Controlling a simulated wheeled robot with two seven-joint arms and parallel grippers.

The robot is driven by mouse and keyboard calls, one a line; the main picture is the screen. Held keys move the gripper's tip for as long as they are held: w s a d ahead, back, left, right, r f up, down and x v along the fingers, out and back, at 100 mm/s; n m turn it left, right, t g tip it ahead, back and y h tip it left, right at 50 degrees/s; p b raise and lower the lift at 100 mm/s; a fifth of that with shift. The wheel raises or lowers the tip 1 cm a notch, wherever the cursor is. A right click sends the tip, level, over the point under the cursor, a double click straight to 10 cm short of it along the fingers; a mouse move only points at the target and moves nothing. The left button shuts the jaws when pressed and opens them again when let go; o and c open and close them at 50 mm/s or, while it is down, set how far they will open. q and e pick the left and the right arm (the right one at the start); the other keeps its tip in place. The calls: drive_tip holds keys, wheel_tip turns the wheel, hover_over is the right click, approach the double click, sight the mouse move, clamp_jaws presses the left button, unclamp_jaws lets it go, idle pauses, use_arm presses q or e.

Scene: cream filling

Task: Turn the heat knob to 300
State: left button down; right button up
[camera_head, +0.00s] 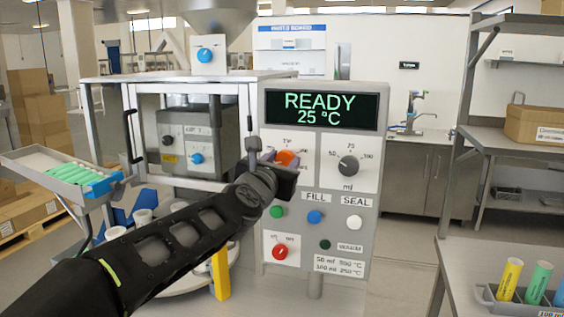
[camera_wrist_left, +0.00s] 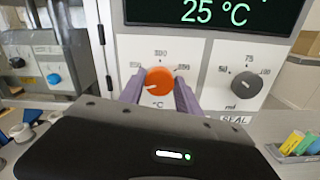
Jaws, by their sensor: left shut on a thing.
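The orange heat knob (camera_head: 287,158) is on the grey machine's front panel, below the display (camera_head: 320,109), which reads READY and 25 °C. In the left wrist view the orange knob (camera_wrist_left: 160,81) has dial marks around it, with 300 at the top. Its white pointer mark faces left and slightly down, not the top mark. My left gripper (camera_head: 279,159) is at the knob, its purple fingers (camera_wrist_left: 160,86) on either side, shut on it. My arm and gripper hide part of the dial in the head view. My right gripper is not in view.
A dark ml knob (camera_head: 348,166) is right of the heat knob. Green (camera_head: 277,211), blue (camera_head: 316,216) and white (camera_head: 354,222) buttons sit below, with a red knob (camera_head: 280,252) lower left. A table with coloured tubes (camera_head: 510,278) stands at right.

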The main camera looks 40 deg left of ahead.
use_arm(q)
drive_tip(key=m, duration=0.5)
drive_tip(key=shift+d, duration=0.1)
drive_tip(key=m+p, duration=0.1)
drive_tip(key=m, duration=0.4)
drive_tip(key=shift+f+m, duration=0.1)
drive_tip(key=shift+m, duration=0.3)
drive_tip(key=m, duration=0.5)
drive_tip(key=shift+d+f+p, duration=0.1)
drive_tip(key=shift+f+p, duration=0.05)
drive_tip(key=shift+p, duration=0.15)
drive_tip(key=m, duration=0.6)
drive_tip(key=shift+f+p, duration=0.15)
drive_tip(key=shift+p, duration=0.2)
drive_tip(key=c, duration=0.9)
unclamp_jaws()
